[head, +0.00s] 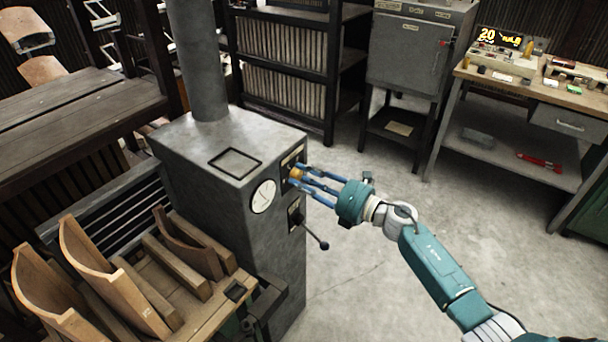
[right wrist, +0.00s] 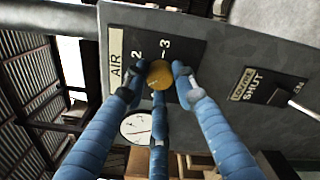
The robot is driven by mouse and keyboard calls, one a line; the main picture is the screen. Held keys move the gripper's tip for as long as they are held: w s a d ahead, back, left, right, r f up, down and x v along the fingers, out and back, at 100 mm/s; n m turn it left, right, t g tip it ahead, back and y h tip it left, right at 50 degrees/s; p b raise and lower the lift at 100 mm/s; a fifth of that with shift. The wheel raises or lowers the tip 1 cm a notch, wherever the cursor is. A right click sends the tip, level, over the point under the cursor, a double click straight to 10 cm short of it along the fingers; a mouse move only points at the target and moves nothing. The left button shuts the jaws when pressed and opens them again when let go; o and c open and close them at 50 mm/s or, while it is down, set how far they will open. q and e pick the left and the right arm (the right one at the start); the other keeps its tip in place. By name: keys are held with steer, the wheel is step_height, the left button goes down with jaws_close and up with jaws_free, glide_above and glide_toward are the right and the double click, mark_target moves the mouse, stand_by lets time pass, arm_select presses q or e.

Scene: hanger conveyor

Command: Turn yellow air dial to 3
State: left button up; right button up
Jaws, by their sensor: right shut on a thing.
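The yellow air dial (head: 296,173) is on the side face of a grey metal cabinet (head: 228,208). In the right wrist view the dial (right wrist: 160,74) sits on a dark plate (right wrist: 190,55) marked AIR, with the numbers 2 and 3 showing above it. My right gripper (head: 302,176) is shut on the dial, with its blue fingers around it. The fingers hide part of the plate and the dial's edge, so I cannot tell which number the dial points at. My left gripper is not in view.
A round white gauge (head: 263,196) is left of the dial. A lever with a black knob (head: 323,245) juts out below it, near my right gripper; the right wrist view shows a SHUT label (right wrist: 253,84). Curved wooden pieces (head: 88,262) stand at the left.

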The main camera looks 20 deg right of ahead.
steer(key=m+p, duration=0.2)
steer(key=m, duration=0.4)
steer(key=m+p, duration=0.2)
steer(key=m, duration=0.4)
steer(key=shift+m+p, duration=0.3)
steer(key=shift+m, duration=0.1)
steer(key=m+p, duration=0.1)
steer(key=m, duration=0.5)
steer(key=shift+p, duration=0.35)
steer(key=m, duration=0.3)
steer(key=shift+m+p, duration=0.3)
steer(key=shift+m, duration=1.5)
steer(key=o, duration=1.2)
steer(key=shift+c, duration=0.2)
steer(key=shift+d, duration=0.1)
